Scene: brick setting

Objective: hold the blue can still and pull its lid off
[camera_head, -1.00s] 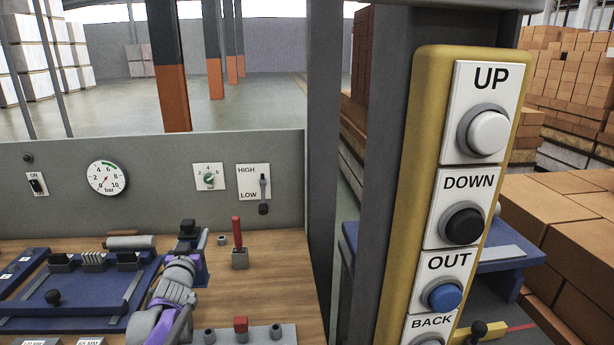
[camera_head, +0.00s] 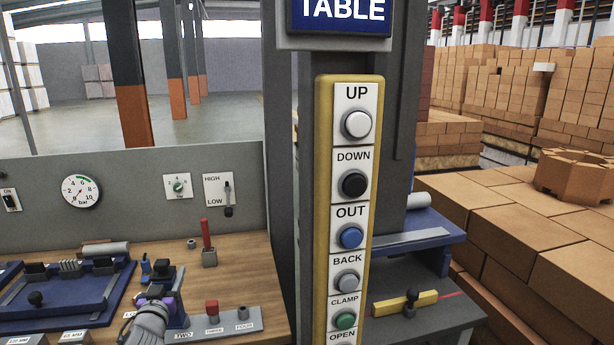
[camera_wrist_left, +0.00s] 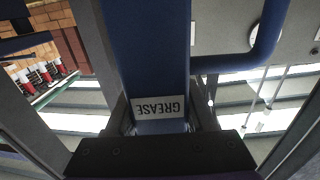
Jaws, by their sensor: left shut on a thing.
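A blue can (camera_wrist_left: 152,50) with a white GREASE label, upside down in the picture, fills the middle of the left wrist view. A bent blue handle (camera_wrist_left: 262,55) stands out from its right side. My left gripper (camera_wrist_left: 160,118) is shut on the can, with a finger along each side. In the head view my left gripper (camera_head: 160,275) is over the wooden bench, and the can cannot be made out clearly there. The lid cannot be told apart in either view. My right gripper is in neither view.
The wooden bench (camera_head: 245,285) holds a blue fixture (camera_head: 75,300) at left, a red-handled lever (camera_head: 206,235) and a grey numbered rail (camera_head: 240,322). A tall yellow button panel (camera_head: 325,200) stands right of the bench. Brick stacks (camera_head: 495,215) are beyond it.

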